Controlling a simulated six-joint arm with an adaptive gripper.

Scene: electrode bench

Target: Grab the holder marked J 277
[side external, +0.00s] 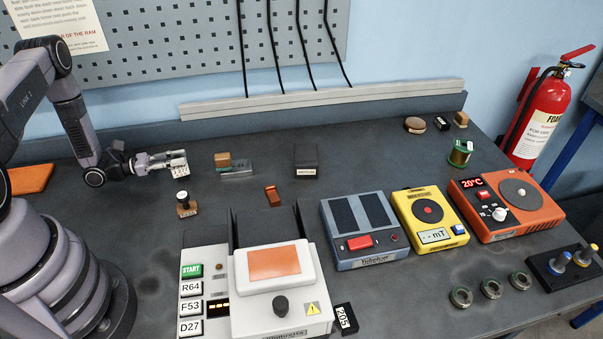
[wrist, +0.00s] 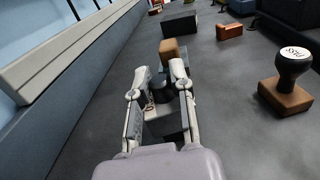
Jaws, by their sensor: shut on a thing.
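My gripper (side external: 172,161) reaches in low from the left over the bench, its fingers shut on a small holder (side external: 179,170) with a pale, marked face. The marking is too small to read for certain. In the wrist view my gripper (wrist: 160,76) has a finger on either side of the grey holder (wrist: 160,127), which is partly hidden by the fingers. I cannot tell whether the holder touches the bench.
A wooden-based stamp (side external: 187,209) stands close in front. A clear block (side external: 238,169) with a wooden block (side external: 222,159) lies just right. Beyond are a dark box (side external: 306,160) and a red-brown block (side external: 272,196). Instruments fill the front, including a yellow meter (side external: 428,216).

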